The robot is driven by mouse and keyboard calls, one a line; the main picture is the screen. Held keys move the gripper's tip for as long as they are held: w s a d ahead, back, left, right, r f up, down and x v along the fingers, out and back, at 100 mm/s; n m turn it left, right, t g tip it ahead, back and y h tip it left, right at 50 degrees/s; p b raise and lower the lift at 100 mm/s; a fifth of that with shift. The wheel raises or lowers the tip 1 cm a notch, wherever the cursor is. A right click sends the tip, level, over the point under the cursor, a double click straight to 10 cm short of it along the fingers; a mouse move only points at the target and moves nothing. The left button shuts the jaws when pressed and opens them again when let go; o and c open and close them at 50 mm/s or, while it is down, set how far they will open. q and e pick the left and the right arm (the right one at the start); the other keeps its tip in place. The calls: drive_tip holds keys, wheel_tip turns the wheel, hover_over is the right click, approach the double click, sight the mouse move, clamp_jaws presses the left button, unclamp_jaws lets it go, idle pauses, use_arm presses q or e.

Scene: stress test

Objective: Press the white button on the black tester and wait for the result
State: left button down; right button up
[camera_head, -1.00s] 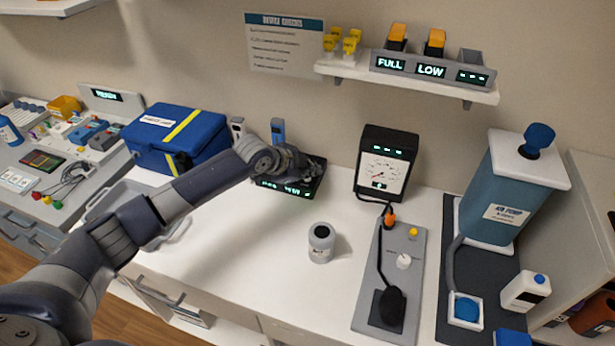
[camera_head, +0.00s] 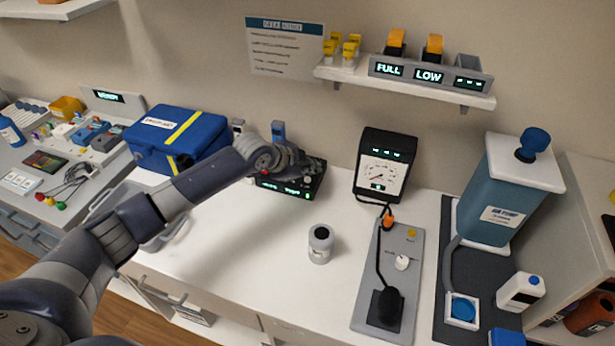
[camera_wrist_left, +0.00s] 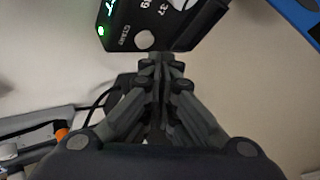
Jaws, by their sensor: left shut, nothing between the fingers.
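The black tester (camera_head: 311,183) stands on the white worktop beside the blue case, with a lit green display on its front edge. In the left wrist view, the tester (camera_wrist_left: 180,32) shows a round white button (camera_wrist_left: 145,40) beside the word START, and a green light. My left gripper (camera_head: 300,165) is over the tester and hides part of its top. In the wrist view, my left gripper (camera_wrist_left: 157,58) is shut and empty, its fingertips right by the button's edge. I cannot tell if they touch it. The display text is too small to read. My right gripper is out of view.
A blue case (camera_head: 180,140) stands left of the tester. A grey panel (camera_head: 408,262) with a cable lies farther right. The worktop around the jar is clear.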

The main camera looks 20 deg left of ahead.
sight(309, 181)
use_arm(q)
wheel_tip(309, 181, up, 5)
drive_tip(key=p, duration=0.4)
drive_tip(key=shift+r+p, duration=0.1)
drive_tip(key=shift+p, duration=0.3)
idle(0.5)
